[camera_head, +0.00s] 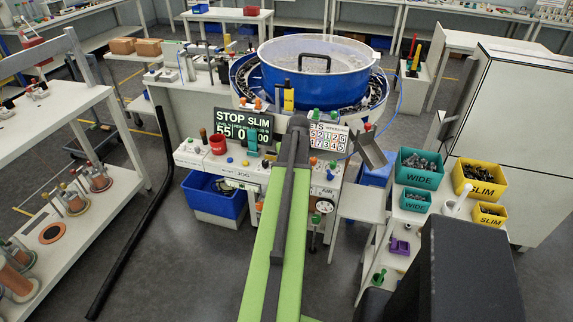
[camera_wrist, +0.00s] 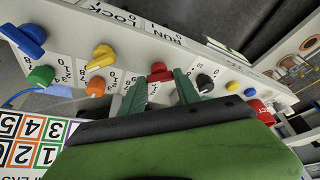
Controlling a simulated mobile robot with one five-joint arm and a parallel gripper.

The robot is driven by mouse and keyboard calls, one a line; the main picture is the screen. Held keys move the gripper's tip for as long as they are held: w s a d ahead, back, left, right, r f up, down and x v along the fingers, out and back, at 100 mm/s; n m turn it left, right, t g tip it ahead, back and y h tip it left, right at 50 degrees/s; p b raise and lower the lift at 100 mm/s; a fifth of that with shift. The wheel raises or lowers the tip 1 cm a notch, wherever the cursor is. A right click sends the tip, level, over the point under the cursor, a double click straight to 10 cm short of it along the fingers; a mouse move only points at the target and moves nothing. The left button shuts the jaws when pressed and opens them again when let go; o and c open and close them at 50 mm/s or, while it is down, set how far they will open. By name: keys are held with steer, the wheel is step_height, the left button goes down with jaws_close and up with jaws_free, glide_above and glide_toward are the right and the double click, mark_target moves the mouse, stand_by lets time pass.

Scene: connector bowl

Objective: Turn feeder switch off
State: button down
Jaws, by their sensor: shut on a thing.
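In the wrist view, my gripper (camera_wrist: 161,82) has its green fingers on either side of an orange-red knob (camera_wrist: 159,71) on the white control panel (camera_wrist: 130,42). The fingers are shut on this knob. Its label is hidden, so I cannot tell whether it is the feeder switch. In the head view, my green and grey arm reaches over the panel (camera_head: 192,151) and hides the gripper and this knob. The display (camera_head: 243,124) behind reads "STOP SLIM".
Beside the gripper are an orange knob (camera_wrist: 95,87), a yellow knob (camera_wrist: 102,57) and a black knob (camera_wrist: 203,82). A blue bowl feeder (camera_head: 313,84) stands behind the panel. Green and yellow bins (camera_head: 419,176) stand at the right.

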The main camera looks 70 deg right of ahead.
steer(key=shift+s+d+n, duration=0.1)
steer(key=shift+d+n, duration=0.1)
steer(key=shift+n, duration=0.4)
steer(key=shift+n+t, duration=0.3)
steer(key=c, duration=0.9)
jaws_free()
steer(key=shift+a, duration=0.1)
steer(key=shift+r, duration=0.15)
steer(key=p+v, duration=1)
steer(key=v, duration=0.1)
steer(key=p+v, duration=0.6)
steer(key=shift+d+r, duration=0.15)
steer(key=shift+d, duration=0.1)
